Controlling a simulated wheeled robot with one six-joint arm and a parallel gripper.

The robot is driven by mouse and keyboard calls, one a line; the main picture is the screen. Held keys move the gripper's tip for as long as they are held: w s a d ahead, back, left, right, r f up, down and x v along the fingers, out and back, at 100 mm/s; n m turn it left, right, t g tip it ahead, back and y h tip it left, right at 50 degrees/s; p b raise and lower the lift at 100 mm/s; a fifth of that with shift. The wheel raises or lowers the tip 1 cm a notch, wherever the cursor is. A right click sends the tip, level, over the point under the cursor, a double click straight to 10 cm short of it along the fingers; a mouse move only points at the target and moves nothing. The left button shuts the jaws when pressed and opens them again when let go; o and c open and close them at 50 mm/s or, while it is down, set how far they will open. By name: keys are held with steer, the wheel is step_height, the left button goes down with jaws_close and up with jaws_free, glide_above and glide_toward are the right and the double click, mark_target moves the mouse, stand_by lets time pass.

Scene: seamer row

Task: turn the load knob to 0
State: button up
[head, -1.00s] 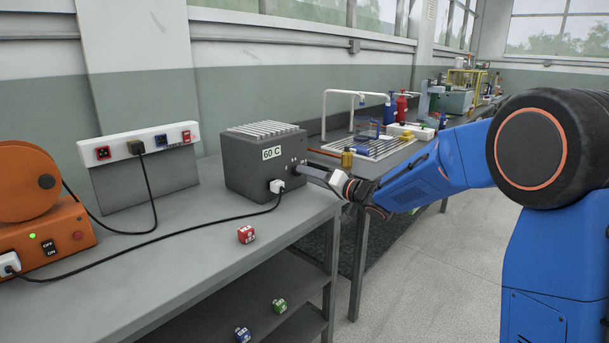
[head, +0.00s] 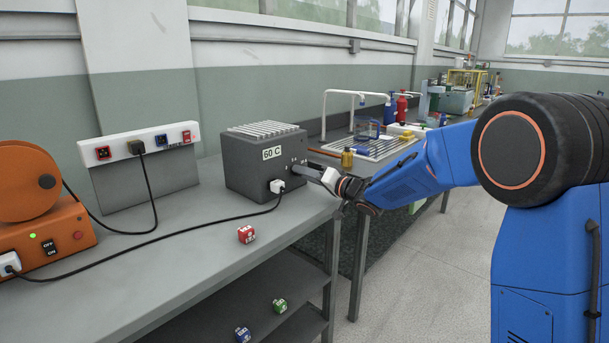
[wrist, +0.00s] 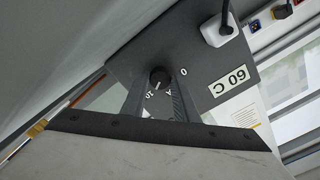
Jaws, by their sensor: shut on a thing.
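The load box is a dark grey box (head: 262,165) with a ribbed top and a "60 C" label, on the bench. Its round black load knob (wrist: 160,77) is on the box face, with "0", "A" and "10" printed around it in the wrist view. My gripper (wrist: 160,88) is shut on the knob, one finger on each side. In the head view my gripper (head: 313,175) reaches the box from the right and mostly covers the knob. I cannot tell clearly which mark the knob's pointer faces.
A white plug (head: 277,186) with a black cable sits in the box below my gripper. A red cube (head: 246,234) lies on the bench in front. A socket panel (head: 140,165) and an orange machine (head: 40,215) stand left. A second bench with lab items is behind my arm.

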steer(key=shift+n, duration=0.3)
steer(key=n, duration=0.5)
steer(key=shift+n, duration=0.3)
steer(key=n, duration=1.2)
steer(key=shift+n, duration=0.3)
steer(key=shift+f+n, duration=0.1)
steer(key=shift+n, duration=2.5)
steer(key=o, duration=1.1)
steer(key=shift+c, duration=0.2)
